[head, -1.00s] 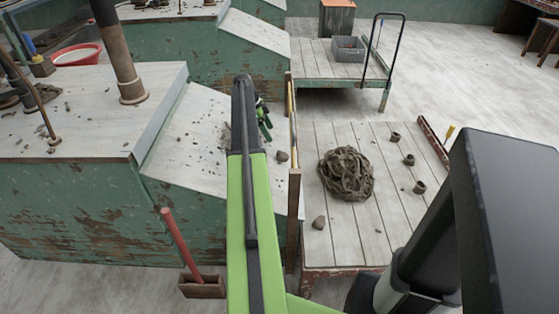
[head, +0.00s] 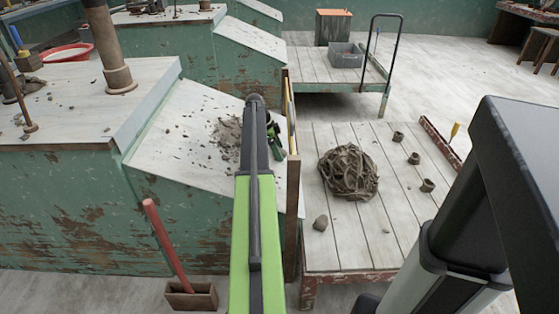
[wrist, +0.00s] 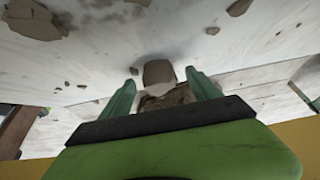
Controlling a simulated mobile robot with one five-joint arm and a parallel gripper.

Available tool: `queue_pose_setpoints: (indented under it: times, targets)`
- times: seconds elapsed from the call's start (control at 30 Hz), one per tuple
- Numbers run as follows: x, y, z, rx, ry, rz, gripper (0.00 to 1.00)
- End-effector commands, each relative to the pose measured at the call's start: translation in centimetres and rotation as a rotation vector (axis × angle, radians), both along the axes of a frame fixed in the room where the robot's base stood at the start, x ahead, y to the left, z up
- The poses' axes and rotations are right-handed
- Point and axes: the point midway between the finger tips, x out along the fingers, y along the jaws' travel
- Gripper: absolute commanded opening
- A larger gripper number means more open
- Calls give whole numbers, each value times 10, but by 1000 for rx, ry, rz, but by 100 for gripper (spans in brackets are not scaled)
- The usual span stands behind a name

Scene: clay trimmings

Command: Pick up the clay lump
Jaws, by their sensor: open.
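In the wrist view a small brown-grey clay lump (wrist: 158,72) sits on the pale sloped board, between and slightly beyond the tips of my green fingers. My gripper (wrist: 161,80) is open, one finger on each side; I cannot tell if either touches the lump. In the head view my gripper (head: 277,138) is low over the sloped board (head: 180,125), partly behind my arm, and this lump is hidden there. A similar lump (head: 320,222) lies on the plank platform to the right.
Crumbly trimmings (head: 226,134) lie on the board left of my gripper. A wooden post (head: 293,215) stands close on its right. The plank platform (head: 375,240) holds a tangled clay heap (head: 348,172) and several small pieces. A red-handled tool (head: 165,240) leans at the front.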

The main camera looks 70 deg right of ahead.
Motion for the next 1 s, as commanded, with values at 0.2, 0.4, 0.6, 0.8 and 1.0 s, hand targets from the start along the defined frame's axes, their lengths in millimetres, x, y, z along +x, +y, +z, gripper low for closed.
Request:
queue_pose_setpoints:
  times: [0.2, 0.4, 0.6, 0.8, 1.0]
  targets:
    - [-4, -1, -12, 0, 0, 1, 72]
    - [-3, -1, -11, 1, 0, 2, 56]
    - [-3, -1, -11, 1, 0, 2, 30]
    - [-3, 0, -11, 1, 0, 2, 4]
    - [-2, 0, -11, 1, 0, 2, 2]
